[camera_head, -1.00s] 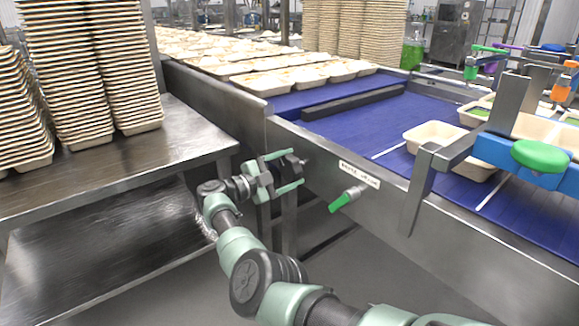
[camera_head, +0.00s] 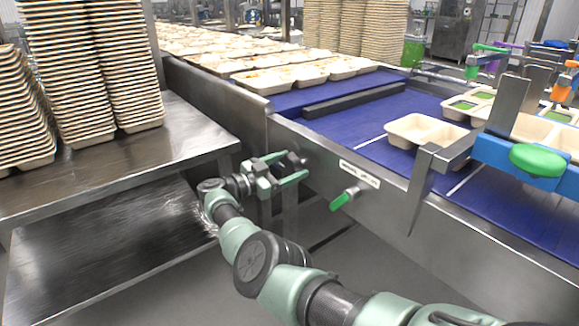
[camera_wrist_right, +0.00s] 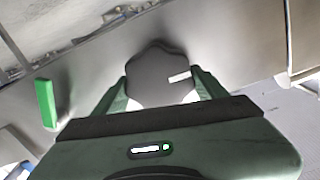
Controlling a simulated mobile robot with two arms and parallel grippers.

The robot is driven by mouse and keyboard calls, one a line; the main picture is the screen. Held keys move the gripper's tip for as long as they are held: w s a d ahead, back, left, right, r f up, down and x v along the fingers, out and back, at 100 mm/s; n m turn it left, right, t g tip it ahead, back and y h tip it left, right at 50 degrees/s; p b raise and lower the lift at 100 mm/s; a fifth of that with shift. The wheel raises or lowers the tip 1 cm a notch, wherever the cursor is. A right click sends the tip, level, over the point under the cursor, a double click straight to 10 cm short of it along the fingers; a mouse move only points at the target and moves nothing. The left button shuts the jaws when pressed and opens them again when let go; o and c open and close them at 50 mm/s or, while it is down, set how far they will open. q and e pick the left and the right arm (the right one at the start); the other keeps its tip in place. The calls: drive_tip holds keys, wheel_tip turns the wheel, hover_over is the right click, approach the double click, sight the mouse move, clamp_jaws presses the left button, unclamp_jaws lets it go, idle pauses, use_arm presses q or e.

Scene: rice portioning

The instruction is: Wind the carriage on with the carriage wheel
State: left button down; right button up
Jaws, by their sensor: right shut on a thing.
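The carriage wheel (camera_wrist_right: 158,66) is a dark, lobed knob with a small pale mark, on the steel side of the conveyor. My right gripper (camera_wrist_right: 160,80) has its two green fingers on either side of it, shut on it. In the head view the right gripper (camera_head: 287,168) reaches the conveyor side, and its fingers and hand partly hide the wheel. My left gripper is in neither view.
A green-handled lever (camera_head: 345,199) sticks out right of the wheel, below a white label (camera_head: 360,174). The blue belt (camera_head: 360,125) carries a pale tray (camera_head: 412,130) near a fixture with a green knob (camera_head: 538,159). Stacked trays (camera_head: 85,80) stand on the steel table (camera_head: 185,150).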

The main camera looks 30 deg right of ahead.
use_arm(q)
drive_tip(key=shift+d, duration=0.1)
use_arm(e)
drive_tip(key=shift+f+n, duration=0.15)
drive_tip(key=shift+n, duration=0.15)
drive_tip(key=o, duration=1.4)
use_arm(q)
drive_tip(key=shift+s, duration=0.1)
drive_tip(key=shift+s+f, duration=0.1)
use_arm(e)
drive_tip(key=shift+a, duration=0.1)
drive_tip(key=shift+a, duration=0.35)
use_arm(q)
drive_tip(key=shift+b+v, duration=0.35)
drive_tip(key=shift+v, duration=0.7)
use_arm(e)
drive_tip(key=a, duration=0.7)
drive_tip(key=shift+s, duration=0.25)
